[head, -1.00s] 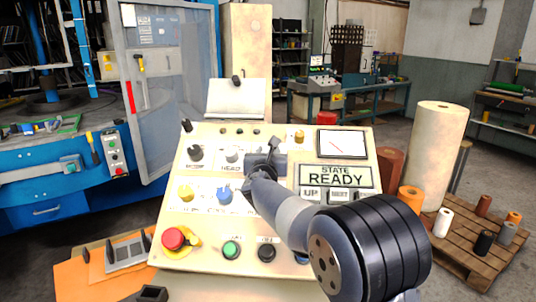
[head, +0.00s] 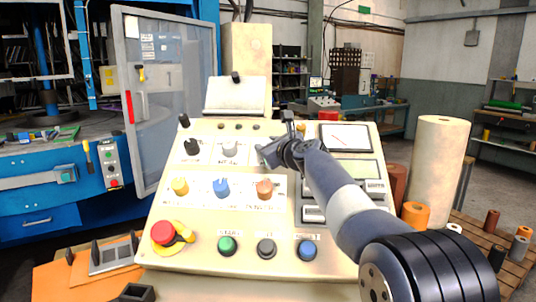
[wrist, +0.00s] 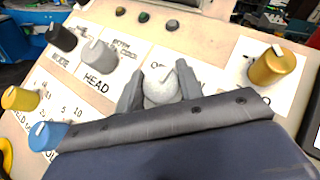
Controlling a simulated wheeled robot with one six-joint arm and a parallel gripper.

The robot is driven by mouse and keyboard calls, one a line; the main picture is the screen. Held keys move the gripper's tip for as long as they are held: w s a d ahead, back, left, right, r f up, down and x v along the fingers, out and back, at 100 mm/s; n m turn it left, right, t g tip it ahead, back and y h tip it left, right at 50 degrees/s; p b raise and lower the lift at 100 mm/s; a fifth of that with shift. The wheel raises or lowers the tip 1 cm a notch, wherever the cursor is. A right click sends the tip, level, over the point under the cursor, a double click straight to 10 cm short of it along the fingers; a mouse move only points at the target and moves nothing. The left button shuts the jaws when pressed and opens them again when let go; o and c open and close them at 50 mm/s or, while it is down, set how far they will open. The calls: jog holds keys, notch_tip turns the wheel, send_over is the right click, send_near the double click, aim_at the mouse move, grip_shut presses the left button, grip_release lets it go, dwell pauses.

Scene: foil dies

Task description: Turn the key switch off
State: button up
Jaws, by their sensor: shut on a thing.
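My gripper (head: 276,143) reaches over the upper middle of the sloping cream control panel (head: 185,280). In the wrist view its two grey fingers (wrist: 160,84) are shut on a pale grey round knob (wrist: 159,86), one finger on each side. The knob has a lighter pointer mark. Its label is mostly covered; an "O" shows beside it. The gripper hides this knob in the head view. To its right is a gold knob or key (wrist: 271,65) on its own white label. I cannot tell from the labels which one is the key switch.
Left of the gripper are a black knob (wrist: 62,38) and a grey HEAD knob (wrist: 98,56). Below stand yellow (head: 180,186), blue (head: 221,188) and orange (head: 264,189) knobs. A red emergency button (head: 163,232) and several push buttons line the front. A screen (head: 345,137) is at right.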

jog(key=n+g+y+p, duration=0.2)
jog(key=n+p, duration=0.1)
jog(key=shift+w+r+g, duration=0.1)
jog(key=shift+r+g, duration=0.2)
jog(key=shift+r, duration=0.05)
jog(key=n+g+p, duration=0.2)
jog(key=p, duration=0.2)
jog(key=shift+r+n+y, duration=0.1)
jog(key=shift+n+y, duration=0.2)
jog(key=shift+n, duration=0.1)
jog(key=n+g+p, duration=0.3)
jog(key=n+p, duration=0.1)
jog(key=p, duration=0.5)
jog(key=shift+g, duration=0.4)
jog(key=shift+f+n+g+p, duration=0.25)
jog(key=shift+n+g+p, duration=0.15)
jog(key=shift+p, duration=0.8)
jog(key=shift+f+n+g+p, duration=0.2)
jog(key=shift+n+g+p, duration=0.1)
jog(key=shift+p, duration=0.1)
jog(key=o, duration=1)
jog(key=shift+d, duration=0.1)
